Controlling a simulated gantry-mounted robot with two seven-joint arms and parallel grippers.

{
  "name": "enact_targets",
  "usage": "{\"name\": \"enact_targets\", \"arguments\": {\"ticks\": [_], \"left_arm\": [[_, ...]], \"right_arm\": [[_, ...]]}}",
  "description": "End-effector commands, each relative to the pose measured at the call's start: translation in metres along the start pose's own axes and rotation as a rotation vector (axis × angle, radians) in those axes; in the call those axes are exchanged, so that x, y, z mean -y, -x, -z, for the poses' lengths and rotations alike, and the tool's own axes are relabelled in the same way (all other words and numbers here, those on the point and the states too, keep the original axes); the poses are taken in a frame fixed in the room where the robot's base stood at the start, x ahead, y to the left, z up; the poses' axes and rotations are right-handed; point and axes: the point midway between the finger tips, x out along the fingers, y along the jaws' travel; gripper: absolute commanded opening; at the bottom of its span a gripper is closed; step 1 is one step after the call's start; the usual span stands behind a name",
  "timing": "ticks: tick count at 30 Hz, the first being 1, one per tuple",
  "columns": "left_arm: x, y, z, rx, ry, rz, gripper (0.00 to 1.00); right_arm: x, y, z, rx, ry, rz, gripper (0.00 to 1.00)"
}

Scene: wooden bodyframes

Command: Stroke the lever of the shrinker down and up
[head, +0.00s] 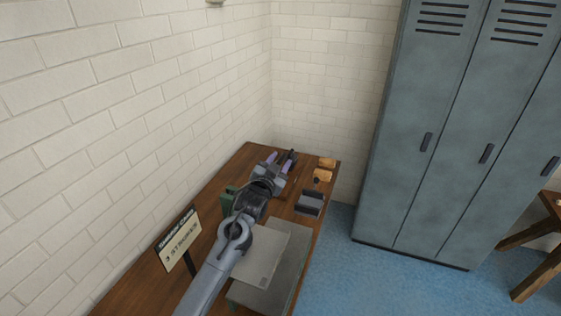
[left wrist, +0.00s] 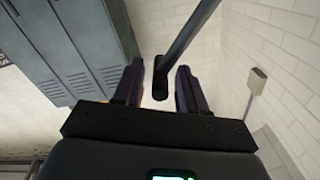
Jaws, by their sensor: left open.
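My left gripper (head: 278,166) reaches over the far part of the wooden bench, its purple fingers spread apart. In the left wrist view my left gripper (left wrist: 158,85) is open, with one finger on each side of a dark lever (left wrist: 185,42). The lever's black end lies between the fingers, with gaps on both sides. In the head view a dark part (head: 291,157) shows beside the fingers; I cannot tell whether it belongs to the lever. A green body (head: 227,201), perhaps part of the shrinker, is mostly hidden behind my left arm. My right gripper is not in view.
The bench (head: 228,160) stands along a white brick wall. Tan blocks (head: 322,175) and a grey block (head: 310,203) lie right of the gripper. A grey sheet (head: 262,256) and a sign (head: 178,240) are nearer. Lockers (head: 455,130) stand to the right, with open blue floor between.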

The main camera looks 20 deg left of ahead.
Motion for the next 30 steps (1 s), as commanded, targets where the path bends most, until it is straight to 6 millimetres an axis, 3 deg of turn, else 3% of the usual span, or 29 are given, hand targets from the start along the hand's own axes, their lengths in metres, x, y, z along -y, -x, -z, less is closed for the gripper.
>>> {"name": "enact_targets", "arguments": {"ticks": [6,16,24,30], "left_arm": [[-0.0002,-0.0107,-0.0003,0.001,0.000,0.000,0.41],[-0.0001,-0.0121,0.0000,0.000,0.000,0.000,0.41],[-0.0002,-0.0120,-0.0001,0.001,0.000,0.000,0.00],[-0.0004,-0.0119,-0.0001,0.000,0.001,-0.001,0.00]], "right_arm": [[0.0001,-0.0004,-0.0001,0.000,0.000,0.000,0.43],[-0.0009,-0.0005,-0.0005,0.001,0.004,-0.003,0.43],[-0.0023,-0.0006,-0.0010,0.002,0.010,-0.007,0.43],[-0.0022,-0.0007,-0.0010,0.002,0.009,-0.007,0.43]]}}
